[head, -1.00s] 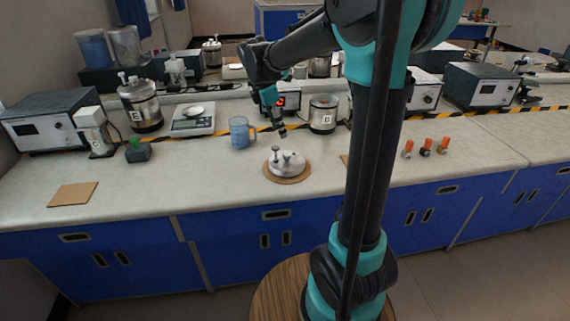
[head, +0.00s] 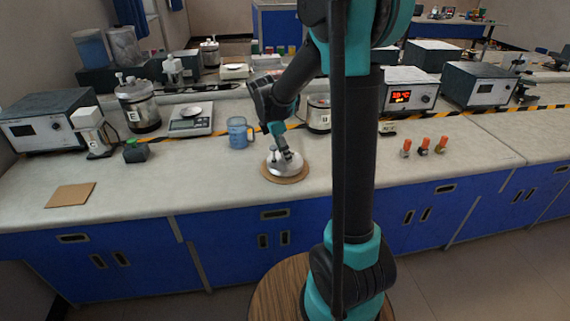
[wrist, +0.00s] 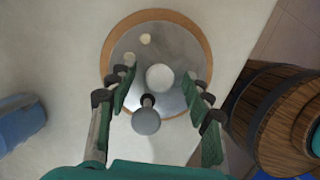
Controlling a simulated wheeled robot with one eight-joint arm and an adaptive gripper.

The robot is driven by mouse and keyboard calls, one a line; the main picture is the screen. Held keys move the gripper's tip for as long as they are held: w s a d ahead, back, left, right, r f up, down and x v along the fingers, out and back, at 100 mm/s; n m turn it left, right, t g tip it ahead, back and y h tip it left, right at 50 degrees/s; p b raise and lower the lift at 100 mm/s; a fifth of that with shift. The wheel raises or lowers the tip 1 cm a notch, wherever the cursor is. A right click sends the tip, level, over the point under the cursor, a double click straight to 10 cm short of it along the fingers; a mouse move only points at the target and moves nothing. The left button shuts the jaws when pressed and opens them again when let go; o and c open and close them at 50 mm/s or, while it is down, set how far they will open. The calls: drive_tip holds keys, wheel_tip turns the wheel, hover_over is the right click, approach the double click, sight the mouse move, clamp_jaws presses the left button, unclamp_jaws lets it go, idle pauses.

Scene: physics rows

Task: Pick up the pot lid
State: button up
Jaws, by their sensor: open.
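The pot lid (head: 271,168) is a round silvery disc lying on a round brown board (head: 283,180) on the counter. In the wrist view the lid (wrist: 184,60) shows a pale round knob near its middle and a darker knob on a stem closer to the camera. My gripper (head: 285,156) is over the lid. In the wrist view its green-padded fingers (wrist: 157,94) are apart, on either side of the knobs, with nothing held. Whether they touch the lid cannot be told.
A blue cup (head: 238,133) stands behind and left of the lid, and a metal pot (head: 319,116) behind and right. A scale (head: 191,121) is farther left. Orange-capped bottles (head: 423,146) stand right of my arm.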

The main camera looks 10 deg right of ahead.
clamp_jaws()
idle(0.3)
idle(0.4)
